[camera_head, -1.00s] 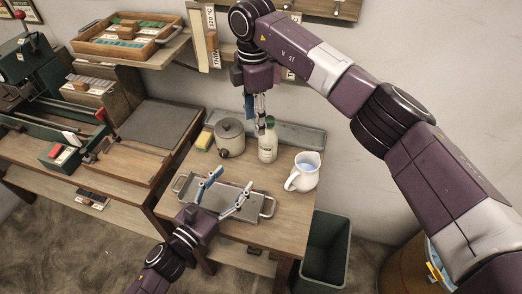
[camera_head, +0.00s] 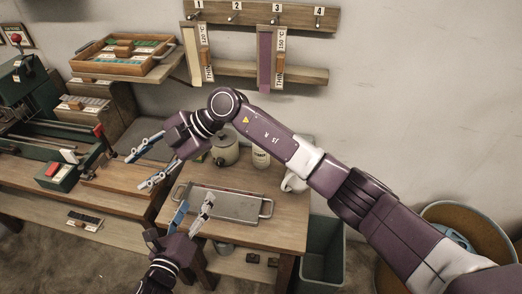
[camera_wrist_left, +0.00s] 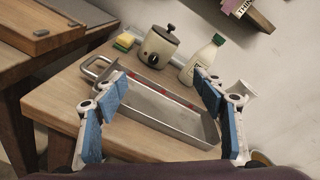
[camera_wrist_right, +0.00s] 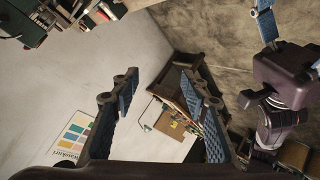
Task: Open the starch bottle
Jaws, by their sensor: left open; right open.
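The starch bottle (camera_head: 261,158) stands upright at the back of the wooden table, its top hidden by my right arm in the head view. The left wrist view shows the whole white bottle (camera_wrist_left: 202,58) with its green cap (camera_wrist_left: 218,39) on. My left gripper (camera_head: 195,208) is open and empty, over the front left of the metal tray and well short of the bottle. My right gripper (camera_head: 137,171) is open and empty, left of the table near the neighbouring workbench and away from the bottle.
A lidded pot (camera_head: 225,150) stands left of the bottle, with a sponge (camera_wrist_left: 124,41) beyond it. A white pitcher (camera_head: 294,182) stands to the right, partly behind my right arm. The metal tray (camera_head: 235,205) fills the table's front. A bin (camera_head: 322,252) stands below right.

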